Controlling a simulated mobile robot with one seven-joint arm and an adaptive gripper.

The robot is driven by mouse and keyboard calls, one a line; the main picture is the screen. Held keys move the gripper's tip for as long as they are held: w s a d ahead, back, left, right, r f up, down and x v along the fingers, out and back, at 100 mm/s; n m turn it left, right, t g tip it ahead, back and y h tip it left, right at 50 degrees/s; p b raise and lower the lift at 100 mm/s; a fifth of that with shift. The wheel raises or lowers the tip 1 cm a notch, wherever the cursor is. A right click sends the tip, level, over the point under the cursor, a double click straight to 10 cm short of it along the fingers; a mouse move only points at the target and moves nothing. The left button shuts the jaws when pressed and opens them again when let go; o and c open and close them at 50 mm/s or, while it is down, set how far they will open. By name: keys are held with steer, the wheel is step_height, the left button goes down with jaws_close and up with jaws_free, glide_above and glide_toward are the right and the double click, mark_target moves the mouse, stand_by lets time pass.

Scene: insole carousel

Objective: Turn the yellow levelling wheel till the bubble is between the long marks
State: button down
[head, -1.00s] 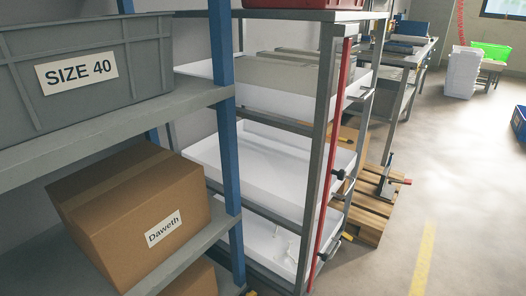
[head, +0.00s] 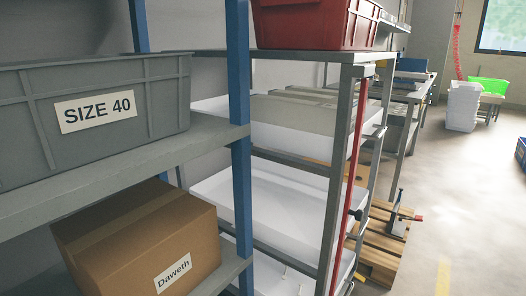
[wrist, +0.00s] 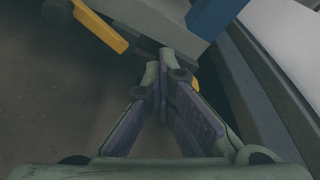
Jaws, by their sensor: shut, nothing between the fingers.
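In the wrist view my gripper (wrist: 163,75) is shut and empty, its fingertips together in the middle of the picture. Just beyond the tips is a grey part with a blue block (wrist: 216,18). A yellow-orange part (wrist: 100,27) with dark ends lies at upper left, apart from the fingers; I cannot tell whether it is the levelling wheel. No bubble or long marks can be made out in either view. My gripper does not show in the head view.
A blue-posted shelf (head: 239,150) holds a grey SIZE 40 bin (head: 150,100) and a cardboard box (head: 130,235). Beside it a grey rack (head: 338,170) carries white trays and a red bin (head: 310,25). A wooden pallet (head: 385,240) stands behind.

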steer(key=shift+w+r, duration=0.3)
steer(key=shift+w, duration=0.05)
steer(key=shift+w+d+r, duration=0.15)
steer(key=shift+w+r, duration=0.25)
steer(key=shift+w, duration=0.05)
steer(key=shift+w+d+r, duration=0.1)
steer(key=shift+w, duration=0.05)
steer(key=shift+w+d+r, duration=0.1)
steer(key=shift+w+d, duration=0.05)
steer(key=shift+w, duration=0.1)
steer(key=shift+w+d+r, duration=0.1)
steer(key=shift+w+d, duration=0.1)
steer(key=shift+s+r, duration=0.1)
stand_by(0.5)
steer(key=f+v, duration=0.1)
steer(key=v, duration=0.5)
steer(key=shift+d+p, duration=0.4)
steer(key=shift+p, duration=0.05)
